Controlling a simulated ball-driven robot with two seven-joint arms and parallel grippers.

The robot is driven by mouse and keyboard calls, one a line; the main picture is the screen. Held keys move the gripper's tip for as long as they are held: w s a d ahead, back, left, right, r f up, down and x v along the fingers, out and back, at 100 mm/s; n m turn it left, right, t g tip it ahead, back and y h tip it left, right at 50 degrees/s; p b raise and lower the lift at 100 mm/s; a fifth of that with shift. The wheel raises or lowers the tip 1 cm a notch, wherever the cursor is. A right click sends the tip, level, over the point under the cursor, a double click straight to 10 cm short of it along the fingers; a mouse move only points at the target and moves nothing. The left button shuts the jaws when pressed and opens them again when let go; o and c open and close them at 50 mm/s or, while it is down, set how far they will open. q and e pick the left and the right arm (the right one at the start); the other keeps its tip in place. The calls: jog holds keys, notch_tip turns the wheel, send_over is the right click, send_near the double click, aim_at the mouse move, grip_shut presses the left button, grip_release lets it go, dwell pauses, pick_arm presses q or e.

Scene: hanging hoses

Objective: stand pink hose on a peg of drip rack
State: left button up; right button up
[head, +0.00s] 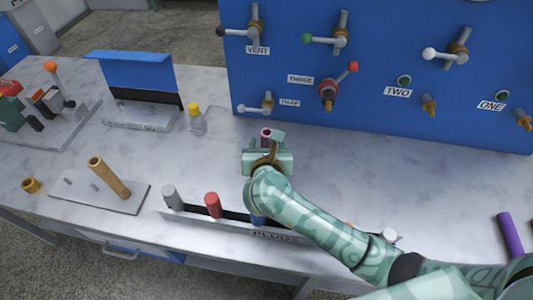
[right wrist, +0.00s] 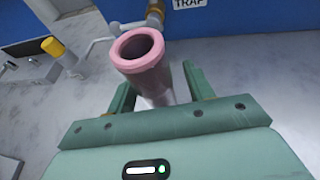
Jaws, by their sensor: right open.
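The pink hose (head: 265,132) is partly hidden behind my right gripper in the head view, below the TRAP valve. In the right wrist view the hose (right wrist: 150,75) shows its open pink end toward the camera. My right gripper (head: 267,150) is open, with its fingers (right wrist: 160,88) on either side of the hose. I cannot tell whether they touch it, nor what holds its lower end. A grey plate with short pegs, apparently the drip rack (head: 127,201), lies at the front left with a tan tube (head: 108,178) leaning on it. My left gripper is not in view.
The PLUG rack (head: 205,225) with grey and red plugs lies under my right forearm. A blue valve panel (head: 385,60) stands behind. A yellow-capped bottle (head: 196,118), a blue-backed stand (head: 140,110) and a purple tube (head: 510,233) are on the marble table. A brass ring (head: 31,185) lies left.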

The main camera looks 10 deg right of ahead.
jog(key=shift+r, duration=0.1)
jog(key=shift+c, duration=0.3)
jog(key=c, duration=1)
